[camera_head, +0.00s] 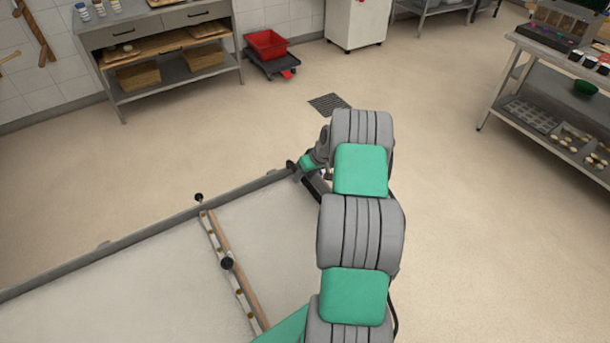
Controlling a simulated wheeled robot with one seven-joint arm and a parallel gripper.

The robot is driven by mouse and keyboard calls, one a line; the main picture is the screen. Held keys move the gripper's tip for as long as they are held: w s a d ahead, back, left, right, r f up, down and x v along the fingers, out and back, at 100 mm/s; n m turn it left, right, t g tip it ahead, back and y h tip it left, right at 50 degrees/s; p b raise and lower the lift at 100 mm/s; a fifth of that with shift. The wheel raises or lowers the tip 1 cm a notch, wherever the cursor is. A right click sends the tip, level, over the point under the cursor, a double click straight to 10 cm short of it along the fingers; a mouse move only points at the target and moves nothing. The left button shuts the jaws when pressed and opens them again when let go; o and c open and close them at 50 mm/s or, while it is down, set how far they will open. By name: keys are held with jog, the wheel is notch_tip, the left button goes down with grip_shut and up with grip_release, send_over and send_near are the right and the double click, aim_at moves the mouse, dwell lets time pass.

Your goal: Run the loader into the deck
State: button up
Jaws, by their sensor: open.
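The loader fills the lower left, a wide pale board with a long grey rail (140,236) along its far edge. A wooden bar (233,262) with small yellowish dots and black knobs crosses it. My gripper (312,184) is at the right end of the rail, at the far end of my grey and green arm. It is open, but the arm and wrist hide most of it. I cannot tell whether it touches the rail. No oven deck shows in this view.
A grey work table (170,88) with drawers stands at the back left, beside a red crate (266,43) on a dark dolly. A white cabinet (357,22) is at the back. A steel table (516,84) with trays stands at the right. The floor between is clear, with a drain grate (328,104).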

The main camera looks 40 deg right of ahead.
jog(key=shift+c, duration=0.3)
grip_shut()
dwell(1.0)
